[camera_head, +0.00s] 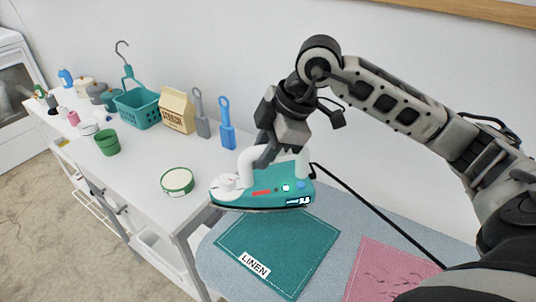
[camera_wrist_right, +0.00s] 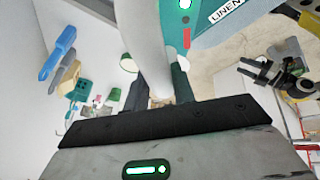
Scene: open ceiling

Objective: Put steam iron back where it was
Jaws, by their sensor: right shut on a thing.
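The steam iron (camera_head: 262,194) is teal with a white handle and a dark cord. It is above the ironing board (camera_head: 215,262), over the far edge of a teal cloth (camera_head: 290,250) labelled LINEN; I cannot tell whether it touches. My right gripper (camera_head: 272,153) is shut on the iron's white handle. In the right wrist view the white handle (camera_wrist_right: 148,40) rises between the fingers, with part of the teal body (camera_wrist_right: 172,20) at the top.
A white table (camera_head: 140,170) stands left of the board. It holds a round green-rimmed tin (camera_head: 177,181), a green cup (camera_head: 107,142), a teal basket (camera_head: 138,106), a starch carton (camera_head: 177,110), and grey (camera_head: 201,115) and blue (camera_head: 226,125) tools. A pink cloth (camera_head: 385,270) lies on the board's right.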

